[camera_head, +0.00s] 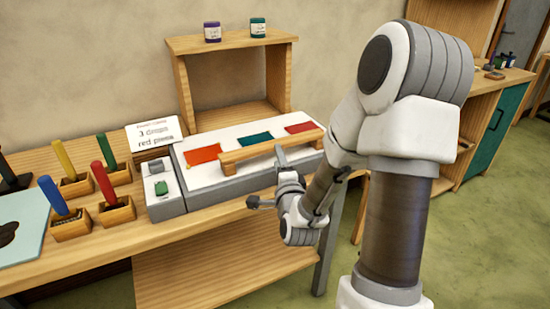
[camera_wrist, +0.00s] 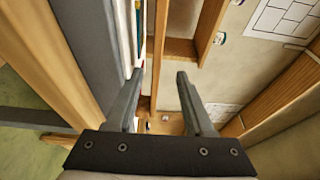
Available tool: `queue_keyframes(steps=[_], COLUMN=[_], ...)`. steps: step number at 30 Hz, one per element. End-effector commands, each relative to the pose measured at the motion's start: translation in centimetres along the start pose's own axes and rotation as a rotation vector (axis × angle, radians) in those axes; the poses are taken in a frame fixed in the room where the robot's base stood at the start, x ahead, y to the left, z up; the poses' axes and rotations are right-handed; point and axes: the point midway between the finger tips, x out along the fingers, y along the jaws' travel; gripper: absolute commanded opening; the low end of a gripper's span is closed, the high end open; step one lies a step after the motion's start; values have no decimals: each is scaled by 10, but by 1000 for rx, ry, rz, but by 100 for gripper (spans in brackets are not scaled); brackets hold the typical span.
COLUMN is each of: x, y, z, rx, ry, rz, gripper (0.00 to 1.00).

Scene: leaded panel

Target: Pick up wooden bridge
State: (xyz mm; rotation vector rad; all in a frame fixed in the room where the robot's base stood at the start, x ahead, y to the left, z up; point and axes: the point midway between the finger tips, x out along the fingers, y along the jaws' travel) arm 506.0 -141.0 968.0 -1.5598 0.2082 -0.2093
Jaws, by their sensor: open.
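The wooden bridge (camera_head: 268,147) is a long, light wood bar on short feet. My gripper (camera_head: 267,178) is open, at the front edge of the board. One finger rises close in front of the bridge's middle; the other points left, lower down. Whether a finger touches the bridge cannot be told. In the wrist view my gripper (camera_wrist: 158,76) has its fingers apart with nothing held between them.
Orange (camera_head: 203,154), teal (camera_head: 255,139) and red (camera_head: 301,127) pieces lie on the board. A small grey tray (camera_head: 163,207) with a green piece stands to its left. Further left are several wooden holders with coloured tools. A wooden shelf (camera_head: 232,42) with two jars stands behind.

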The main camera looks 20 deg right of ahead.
Motion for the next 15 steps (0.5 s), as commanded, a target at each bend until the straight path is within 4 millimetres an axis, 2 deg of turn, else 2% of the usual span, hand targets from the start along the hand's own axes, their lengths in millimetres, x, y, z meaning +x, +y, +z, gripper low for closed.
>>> queue_keyframes(steps=[15], x=[44], y=[3], z=[-2], rx=[1], ry=[1], rz=[0], gripper=[52])
